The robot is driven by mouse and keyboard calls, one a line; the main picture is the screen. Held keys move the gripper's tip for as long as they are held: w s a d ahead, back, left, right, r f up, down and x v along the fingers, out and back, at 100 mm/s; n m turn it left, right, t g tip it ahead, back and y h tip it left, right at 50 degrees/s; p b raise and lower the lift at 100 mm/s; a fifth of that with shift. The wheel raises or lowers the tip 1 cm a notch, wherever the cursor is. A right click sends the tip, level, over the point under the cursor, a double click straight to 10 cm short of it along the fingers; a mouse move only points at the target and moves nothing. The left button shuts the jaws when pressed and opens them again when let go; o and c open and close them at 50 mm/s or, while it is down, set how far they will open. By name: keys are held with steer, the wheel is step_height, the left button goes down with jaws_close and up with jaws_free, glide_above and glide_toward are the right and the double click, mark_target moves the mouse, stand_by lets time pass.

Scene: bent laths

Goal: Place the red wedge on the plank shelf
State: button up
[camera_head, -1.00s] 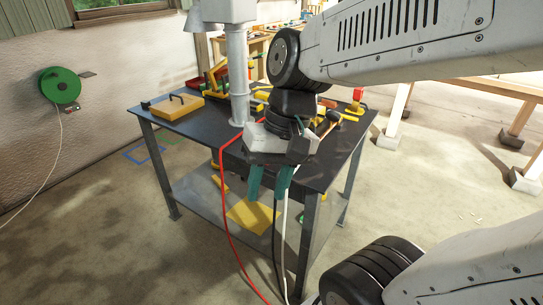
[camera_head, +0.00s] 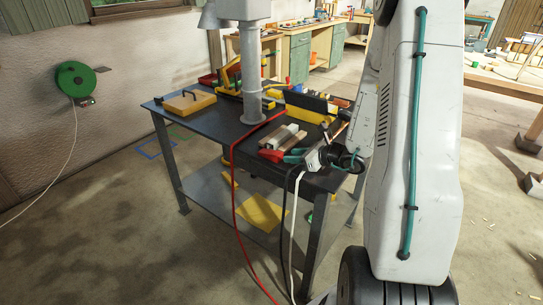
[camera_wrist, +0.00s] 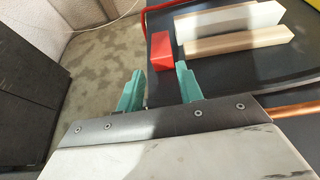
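The red wedge (camera_head: 270,155) lies on the dark table top near its front edge, beside pale blocks. In the wrist view the red wedge (camera_wrist: 160,47) is just beyond the fingertips, roughly in line with the gap between them. My gripper (camera_wrist: 158,82) has its two teal fingers apart with nothing between them. In the head view my gripper (camera_head: 294,155) is low at the table's front right, close to the wedge; contact cannot be told. I cannot make out for certain which thing is the plank shelf.
A pale block (camera_wrist: 230,22) and a wooden block (camera_wrist: 238,41) lie right of the wedge. A grey post (camera_head: 250,75) stands on the table (camera_head: 205,122), with yellow tools behind. A red cable (camera_head: 236,210) hangs over the front edge. A yellow case (camera_head: 188,102) sits at left.

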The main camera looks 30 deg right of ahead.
mark_target(281, 154)
steer(key=shift+w+d+f, duration=0.1)
steer(key=shift+w+f, duration=0.2)
steer(key=shift+f, duration=0.05)
steer(key=x, duration=0.7)
steer(key=shift+w+r, duration=0.15)
steer(key=shift+r, duration=0.1)
steer(key=shift+c, duration=0.3)
steer(key=c, duration=0.6)
steer(key=shift+r, duration=0.1)
